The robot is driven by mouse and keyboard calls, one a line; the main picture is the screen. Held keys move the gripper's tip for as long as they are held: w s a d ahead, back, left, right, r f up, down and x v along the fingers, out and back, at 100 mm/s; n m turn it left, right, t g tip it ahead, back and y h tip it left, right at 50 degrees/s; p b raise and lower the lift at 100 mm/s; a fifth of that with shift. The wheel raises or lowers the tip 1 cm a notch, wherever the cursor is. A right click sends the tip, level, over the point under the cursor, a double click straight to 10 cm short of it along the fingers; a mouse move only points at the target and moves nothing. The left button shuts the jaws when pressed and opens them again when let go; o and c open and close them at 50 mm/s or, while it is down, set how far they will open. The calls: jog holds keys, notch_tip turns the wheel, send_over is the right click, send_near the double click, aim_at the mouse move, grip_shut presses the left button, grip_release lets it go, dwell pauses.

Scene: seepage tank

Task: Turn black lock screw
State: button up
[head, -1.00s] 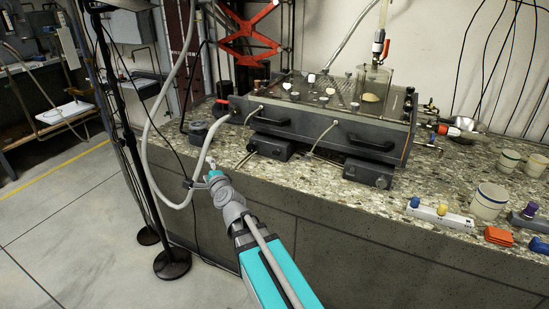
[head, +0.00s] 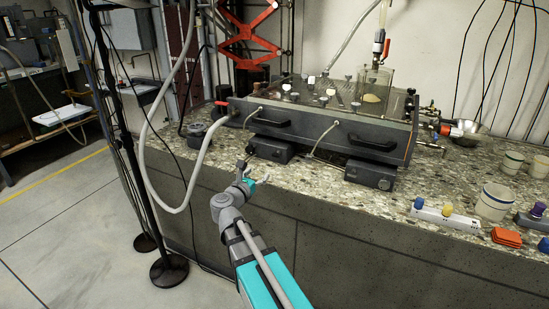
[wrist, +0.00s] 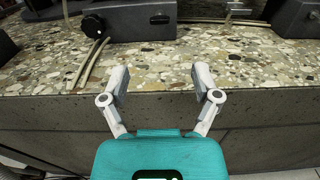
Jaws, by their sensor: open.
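My gripper (head: 254,171) is open and empty above the front edge of the stone counter. In the wrist view its two fingers (wrist: 161,76) stand wide apart, with only speckled counter between them. A round black knob (wrist: 92,25) shows at the upper left of the wrist view, on the left end of a dark box; it may be the lock screw, but I cannot be sure. In the head view this knob (head: 250,150) is small, just beyond my gripper. The gripper does not touch it.
The dark seepage tank (head: 330,125) stands behind, with two low dark boxes (head: 270,148) (head: 370,174) in front. A hose (head: 187,180) hangs at the left. Cups (head: 494,203) and an orange block (head: 506,237) are at the right.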

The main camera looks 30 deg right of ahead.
aim_at(275, 156)
jog(key=shift+d, duration=0.1)
dwell(0.3)
jog(key=shift+x, duration=6.85)
jog(key=c, duration=1)
jog(key=shift+a, duration=0.3)
grip_shut()
jog(key=shift+d, duration=0.25)
